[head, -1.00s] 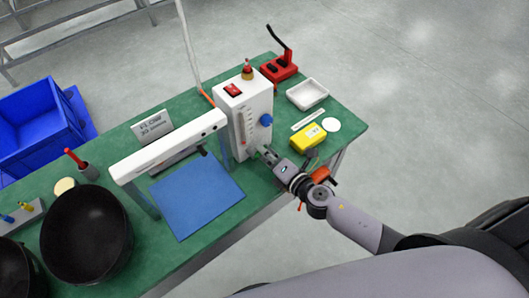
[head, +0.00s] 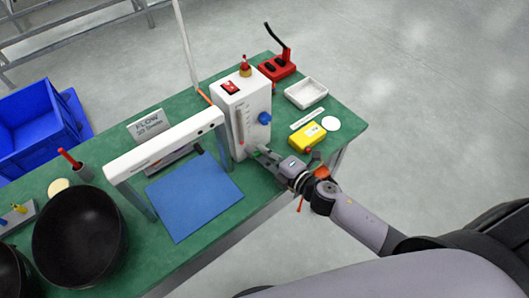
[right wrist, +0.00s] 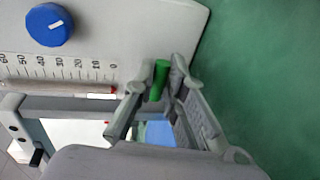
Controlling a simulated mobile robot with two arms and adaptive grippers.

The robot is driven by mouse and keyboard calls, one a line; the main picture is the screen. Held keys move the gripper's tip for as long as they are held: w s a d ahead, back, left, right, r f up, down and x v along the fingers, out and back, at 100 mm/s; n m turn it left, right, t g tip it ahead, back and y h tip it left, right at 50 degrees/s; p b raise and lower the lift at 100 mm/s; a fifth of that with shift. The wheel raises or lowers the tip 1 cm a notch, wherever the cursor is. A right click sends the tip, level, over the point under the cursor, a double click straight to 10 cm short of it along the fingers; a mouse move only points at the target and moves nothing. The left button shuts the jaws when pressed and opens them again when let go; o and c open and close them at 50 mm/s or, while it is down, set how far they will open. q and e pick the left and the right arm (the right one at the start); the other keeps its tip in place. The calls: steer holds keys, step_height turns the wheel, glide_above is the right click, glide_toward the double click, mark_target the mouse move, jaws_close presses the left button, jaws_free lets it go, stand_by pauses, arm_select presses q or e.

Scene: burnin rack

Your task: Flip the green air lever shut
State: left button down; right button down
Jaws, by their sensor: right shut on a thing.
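The green air lever (right wrist: 158,80) sticks out low on the front of the white flow unit (right wrist: 105,25), beside the zero end of its scale in the right wrist view. My right gripper (right wrist: 160,76) has its two fingertips on either side of the lever, closed on it. In the head view my right gripper (head: 260,151) is at the lower front of the white flow unit (head: 229,106), and the fingers mostly hide the lever there. My left gripper is in neither view.
A blue knob (head: 264,118) sits above the lever on the unit's front. A white arch (head: 165,147) over a blue mat (head: 194,196) stands to the left. A yellow meter (head: 307,137) and white tray (head: 306,93) lie to the right. Green table (head: 262,192) is bare near the front edge.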

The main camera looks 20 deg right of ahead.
steer(key=c, duration=1.6)
jaws_free()
steer(key=shift+c, duration=0.2)
steer(key=shift+s, duration=0.1)
steer(key=v, duration=1.2)
